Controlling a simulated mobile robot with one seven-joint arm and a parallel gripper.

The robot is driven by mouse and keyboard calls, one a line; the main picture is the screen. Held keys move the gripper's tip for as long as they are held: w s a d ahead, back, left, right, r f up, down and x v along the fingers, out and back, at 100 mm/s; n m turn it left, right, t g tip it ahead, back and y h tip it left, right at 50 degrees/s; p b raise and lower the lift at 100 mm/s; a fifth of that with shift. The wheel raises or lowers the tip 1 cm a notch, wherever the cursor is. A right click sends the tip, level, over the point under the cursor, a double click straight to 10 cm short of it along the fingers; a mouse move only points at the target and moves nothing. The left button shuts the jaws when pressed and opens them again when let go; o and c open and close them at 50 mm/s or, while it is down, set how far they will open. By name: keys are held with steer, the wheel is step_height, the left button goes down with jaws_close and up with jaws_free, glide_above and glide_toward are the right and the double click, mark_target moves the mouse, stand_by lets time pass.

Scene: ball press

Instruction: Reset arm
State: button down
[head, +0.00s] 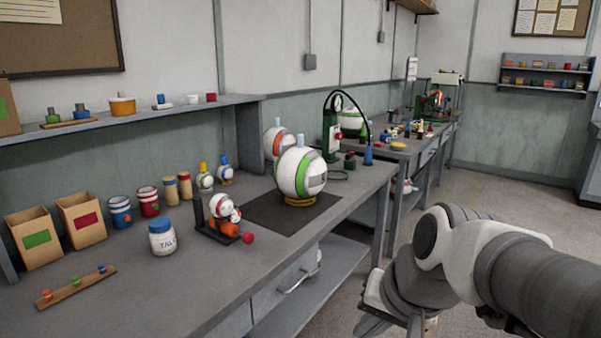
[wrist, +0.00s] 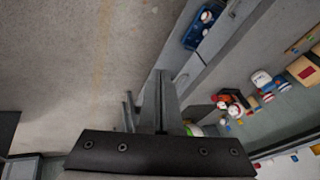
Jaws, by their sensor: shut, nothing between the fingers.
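My arm (head: 490,265) reaches in from the right edge in the head view, folded in front of the bench and over the floor. My gripper (wrist: 160,76) shows in the wrist view with its fingers together and nothing between them. In the head view the hand is low, near the bottom edge, and its fingertips are not clearly visible. The gripper is apart from the bench (head: 150,285) and touches no object that I can see.
A large white-and-green ball (head: 300,172) sits on a dark mat. A small red-and-orange press (head: 225,215), a talc jar (head: 162,238), tins and cardboard boxes (head: 35,238) stand on the bench. Floor (head: 500,195) beyond my arm is clear.

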steer(key=s+d+n+t+h, duration=0.1)
steer(key=s+d+n+h, duration=0.1)
steer(key=s+d+n, duration=0.4)
step_height(320, 180, up, 16)
steer(key=a+m+p, duration=0.1)
steer(key=m+p, duration=0.1)
steer(key=p, duration=1.4)
steer(key=shift+s+a+r, duration=0.2)
steer(key=shift+a, duration=0.15)
